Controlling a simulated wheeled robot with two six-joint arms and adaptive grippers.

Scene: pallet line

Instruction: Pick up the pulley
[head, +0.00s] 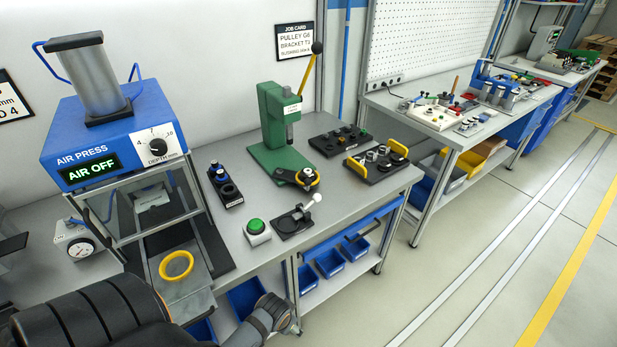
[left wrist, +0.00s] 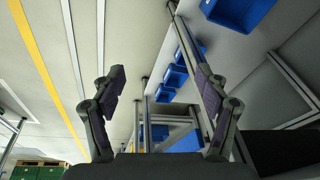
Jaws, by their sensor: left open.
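The job card (head: 294,41) on the wall names a pulley, but I cannot tell for sure which part is the pulley. A black tray with yellow handles (head: 378,173) holds several round metal and dark parts near the right end of the bench. A yellow ring (head: 176,266) lies on the plate below the air press. Another part with a yellow rim (head: 309,178) sits at the base of the green arbor press (head: 279,120). My left gripper (left wrist: 160,88) is open and empty in the left wrist view, low beside the bench. My right gripper is not in view.
The blue air press (head: 110,140) reads AIR OFF at the left. A green button box (head: 257,230), a black toggle clamp (head: 294,220) and a dark rack (head: 226,185) stand on the bench.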

